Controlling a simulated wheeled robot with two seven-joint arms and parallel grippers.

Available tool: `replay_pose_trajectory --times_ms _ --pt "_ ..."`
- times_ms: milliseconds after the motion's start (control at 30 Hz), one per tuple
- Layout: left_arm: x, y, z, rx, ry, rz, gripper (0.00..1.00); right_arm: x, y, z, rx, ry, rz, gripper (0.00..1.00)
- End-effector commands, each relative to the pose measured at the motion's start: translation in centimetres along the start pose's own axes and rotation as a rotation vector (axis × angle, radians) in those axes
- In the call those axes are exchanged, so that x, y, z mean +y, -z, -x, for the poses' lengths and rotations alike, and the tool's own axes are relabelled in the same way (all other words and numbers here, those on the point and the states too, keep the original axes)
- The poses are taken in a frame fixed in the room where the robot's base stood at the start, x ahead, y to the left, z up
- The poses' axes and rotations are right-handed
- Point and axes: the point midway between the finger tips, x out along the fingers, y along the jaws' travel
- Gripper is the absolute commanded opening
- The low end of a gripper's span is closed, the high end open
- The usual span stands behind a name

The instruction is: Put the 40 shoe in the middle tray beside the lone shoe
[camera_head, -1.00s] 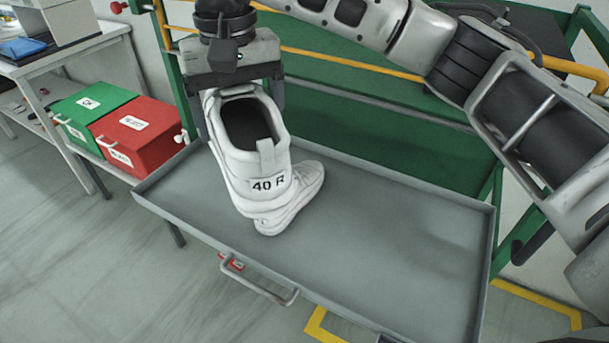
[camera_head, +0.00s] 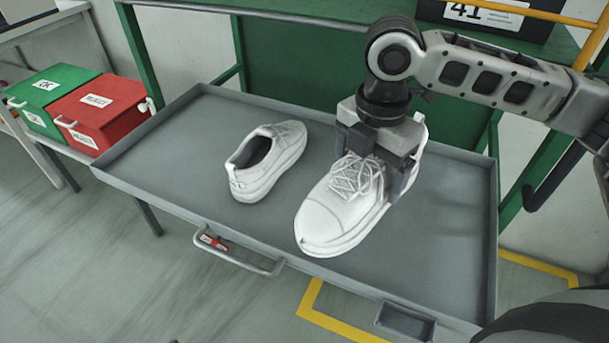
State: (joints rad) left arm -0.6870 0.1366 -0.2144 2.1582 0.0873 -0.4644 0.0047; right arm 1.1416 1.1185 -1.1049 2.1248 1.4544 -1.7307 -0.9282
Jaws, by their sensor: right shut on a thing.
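A white shoe (camera_head: 338,215) is in my right gripper (camera_head: 378,160), whose jaws are shut across its upper behind the laces. Its toe points toward the lower left of the picture. The gripper hides part of its opening, and no 40 label shows on it now. I cannot tell whether its sole touches the tray. The lone white shoe (camera_head: 266,160) lies upright in the grey tray (camera_head: 190,125), to the left of the held shoe and apart from it. Its toe points away to the upper right. My left gripper is not in view.
A green box (camera_head: 35,105) and a red box (camera_head: 100,112) stand on a side table at left. The tray has a raised rim and a front handle (camera_head: 238,255). Bare tray lies left of the lone shoe. A dark box labelled 41 (camera_head: 490,18) is above at the back.

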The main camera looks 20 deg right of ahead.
Motion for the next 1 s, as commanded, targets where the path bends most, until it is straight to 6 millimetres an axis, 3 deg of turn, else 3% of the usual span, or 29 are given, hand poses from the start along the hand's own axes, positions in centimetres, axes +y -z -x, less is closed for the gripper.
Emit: replay_pose_trajectory --times_ms 367,500,700,867,1000 --pt "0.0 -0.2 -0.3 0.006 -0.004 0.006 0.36 7.8 -4.0 -3.8 -0.001 -0.002 -0.002 0.51" --pt "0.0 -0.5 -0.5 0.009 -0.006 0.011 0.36 9.7 -5.0 -6.7 0.000 0.001 0.000 0.51" --pt "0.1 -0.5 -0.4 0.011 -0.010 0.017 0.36 11.3 -5.8 -8.8 0.000 -0.002 0.001 0.51" --pt "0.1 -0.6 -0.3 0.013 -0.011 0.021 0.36 12.1 -6.2 -9.9 -0.001 -0.001 0.001 0.51" --pt "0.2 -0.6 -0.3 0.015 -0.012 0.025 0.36 11.9 -6.2 -11.9 -0.001 0.001 0.003 0.51"
